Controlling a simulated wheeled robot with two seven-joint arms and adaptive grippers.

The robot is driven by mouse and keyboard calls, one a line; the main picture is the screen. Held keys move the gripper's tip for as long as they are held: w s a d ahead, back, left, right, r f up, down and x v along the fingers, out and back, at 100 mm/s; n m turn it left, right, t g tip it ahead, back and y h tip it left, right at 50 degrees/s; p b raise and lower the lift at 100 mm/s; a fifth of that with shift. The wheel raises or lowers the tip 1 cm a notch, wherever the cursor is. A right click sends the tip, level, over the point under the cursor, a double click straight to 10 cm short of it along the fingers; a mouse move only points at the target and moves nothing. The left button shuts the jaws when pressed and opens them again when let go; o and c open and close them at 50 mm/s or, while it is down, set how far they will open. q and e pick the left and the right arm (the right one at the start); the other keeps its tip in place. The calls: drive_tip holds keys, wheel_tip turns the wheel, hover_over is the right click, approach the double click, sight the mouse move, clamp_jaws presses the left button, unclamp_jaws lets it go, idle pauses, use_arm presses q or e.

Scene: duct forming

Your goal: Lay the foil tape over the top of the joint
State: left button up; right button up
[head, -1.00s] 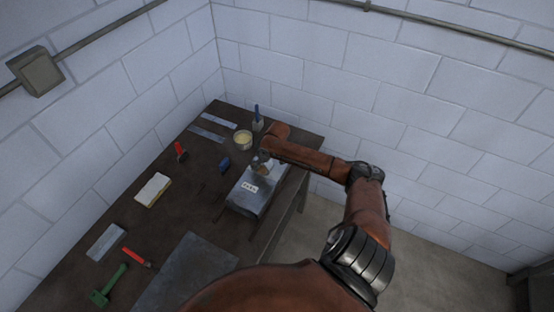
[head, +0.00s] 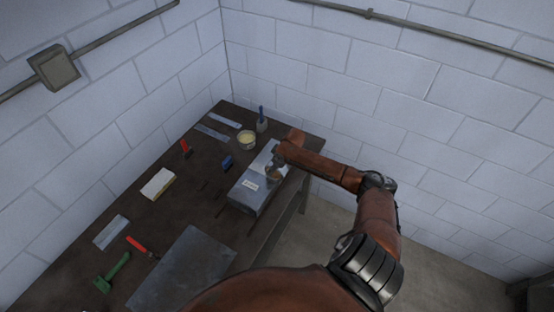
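A grey sheet-metal duct (head: 247,198) with a white printed label (head: 250,184) lies along the right side of the workbench. A paler silver stretch (head: 264,158) shows on its top towards the far end; I cannot tell whether this is tape. My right gripper (head: 274,167) is over the duct's top, right of the label, and its fingers are too small to read. A small round thing with a brown middle and grey rim (head: 274,175), looking like the foil tape roll, is at the gripper. The joint is not clear. My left gripper is not in view.
The dark workbench (head: 165,212) bears a cream tub (head: 247,140), a brush (head: 262,122), metal strips (head: 224,120), a blue block (head: 227,163), a pale sponge-like block (head: 158,184), red-handled tools (head: 139,246), a green mallet (head: 113,272) and a metal sheet (head: 183,268). Block walls stand behind.

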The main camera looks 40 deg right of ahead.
drive_tip(key=shift+s+d, duration=0.1)
drive_tip(key=shift+s, duration=0.25)
wheel_tip(320, 180, up, 2)
drive_tip(key=shift+r+p, duration=0.25)
drive_tip(key=shift+p, duration=0.55)
drive_tip(key=shift+r+p, duration=0.35)
drive_tip(key=shift+p, duration=0.2)
drive_tip(key=shift+r+p, duration=0.6)
drive_tip(key=shift+r, duration=0.05)
use_arm(q)
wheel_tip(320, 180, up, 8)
drive_tip(key=p, duration=0.3)
drive_tip(key=shift+p, duration=0.4)
use_arm(e)
drive_tip(key=shift+r, duration=1.9)
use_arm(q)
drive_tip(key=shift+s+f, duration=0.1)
